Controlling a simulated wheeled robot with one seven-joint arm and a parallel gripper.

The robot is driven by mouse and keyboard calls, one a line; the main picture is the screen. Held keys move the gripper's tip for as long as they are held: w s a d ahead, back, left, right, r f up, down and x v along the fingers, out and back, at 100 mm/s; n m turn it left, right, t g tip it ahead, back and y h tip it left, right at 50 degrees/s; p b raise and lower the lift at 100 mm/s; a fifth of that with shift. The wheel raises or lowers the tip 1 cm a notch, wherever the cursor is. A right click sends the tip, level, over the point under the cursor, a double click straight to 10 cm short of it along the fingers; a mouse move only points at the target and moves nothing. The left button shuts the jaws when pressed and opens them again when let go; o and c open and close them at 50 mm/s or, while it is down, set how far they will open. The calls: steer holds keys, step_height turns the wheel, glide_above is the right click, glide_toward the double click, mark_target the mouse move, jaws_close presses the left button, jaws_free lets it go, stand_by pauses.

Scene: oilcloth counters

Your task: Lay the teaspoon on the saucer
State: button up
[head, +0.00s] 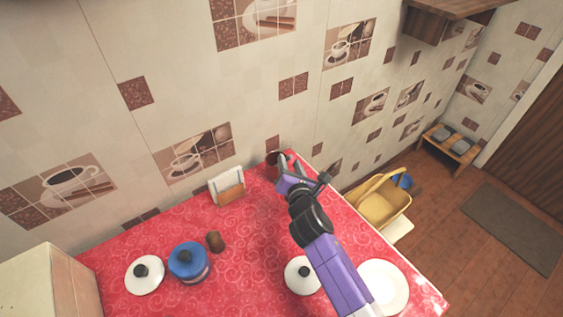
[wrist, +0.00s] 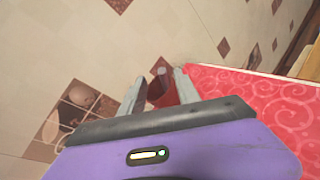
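My gripper (head: 288,172) is at the far right corner of the red counter, beside a dark red cup (head: 271,162). In the wrist view its two fingers (wrist: 158,92) stand apart, and the dark red cup (wrist: 163,96) shows between and beyond them. A small grey rounded tip (wrist: 161,71) sticks up at the cup's rim; it may be the teaspoon, but it is too small to be sure. A white round dish (head: 396,286), likely the saucer, lies at the counter's near right, partly hidden by my arm. It looks empty where visible.
A napkin holder (head: 228,187) stands by the wall. A blue pot (head: 190,264), a small brown item (head: 215,242) and white lidded vessels (head: 145,276) (head: 296,283) stand nearer. A yellow basket (head: 378,207) is beyond the right edge. The counter's middle is clear.

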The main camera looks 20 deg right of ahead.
steer(key=shift+s+r+m+g+h, duration=0.3)
steer(key=shift+r+m+g+h, duration=0.15)
steer(key=shift+m+g+h, duration=0.2)
steer(key=x, duration=0.7)
steer(key=shift+w+f+b, duration=0.3)
steer(key=shift+b, duration=0.1)
jaws_close()
